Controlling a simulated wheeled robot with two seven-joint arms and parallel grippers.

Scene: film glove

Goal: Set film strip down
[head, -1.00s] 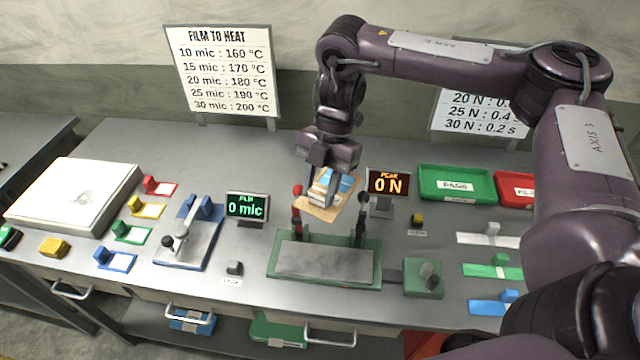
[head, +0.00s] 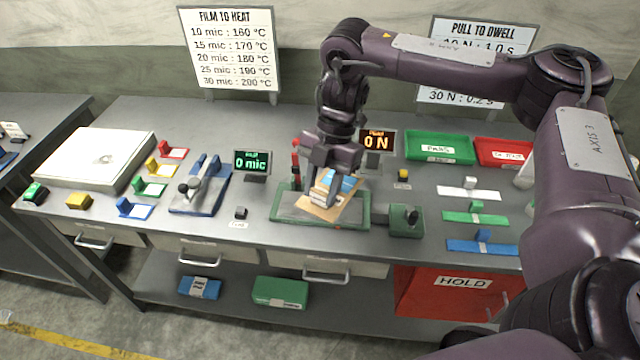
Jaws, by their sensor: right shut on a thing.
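My right gripper (head: 332,185) is shut on the film strip (head: 322,209), a tan sheet with blue and pale parts around the fingers. The strip is tilted in the picture and lies over the grey plate of the green-framed pull tester (head: 285,210). I cannot tell whether the strip touches the plate. The gripper hides part of the strip and of the tester. My left gripper is not in view.
An orange 0 N display (head: 377,140) stands just behind the gripper. A blue-based film gauge (head: 203,190) and a green 0 mic display (head: 252,162) are to the left. A green PASS tray (head: 440,147) and red tray (head: 503,152) lie at the back right.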

